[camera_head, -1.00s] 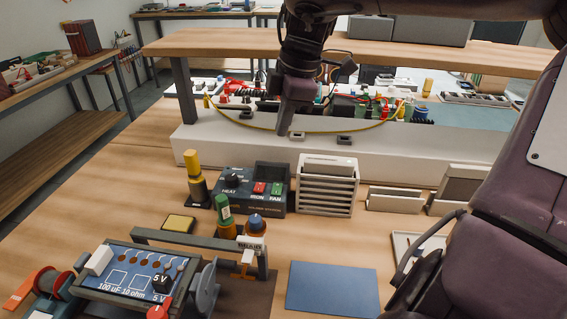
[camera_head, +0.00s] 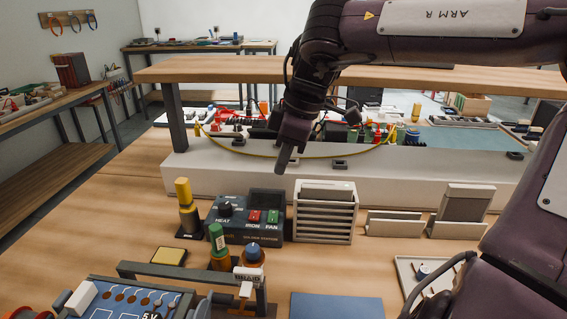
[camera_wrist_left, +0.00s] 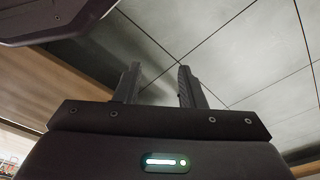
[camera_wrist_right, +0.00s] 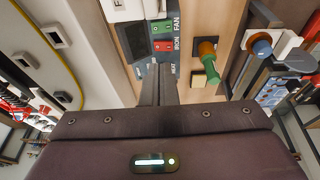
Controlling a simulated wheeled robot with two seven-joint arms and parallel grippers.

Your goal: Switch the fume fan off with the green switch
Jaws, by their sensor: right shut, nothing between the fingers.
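The green switch (camera_head: 271,217), labelled FAN, sits beside a red switch labelled IRON on the dark blue solder station (camera_head: 236,232). I cannot tell which way the green switch is set. It also shows in the right wrist view (camera_wrist_right: 161,27). My right gripper (camera_head: 282,168) is shut and empty. It points down, above and apart from the station, near its dark screen. In the right wrist view its fingers (camera_wrist_right: 158,82) point at the station. A white slatted box (camera_head: 325,221), possibly the fume fan, stands right of the station. My left gripper (camera_wrist_left: 158,82) is open and empty, away from the bench.
A yellow-topped post (camera_head: 185,205) stands left of the station. Green-handled and blue-topped tools (camera_head: 217,240) stand close in front. A wooden shelf (camera_head: 225,70) and a white ledge (camera_head: 400,182) lie behind. A blue mat (camera_head: 337,306) lies in front.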

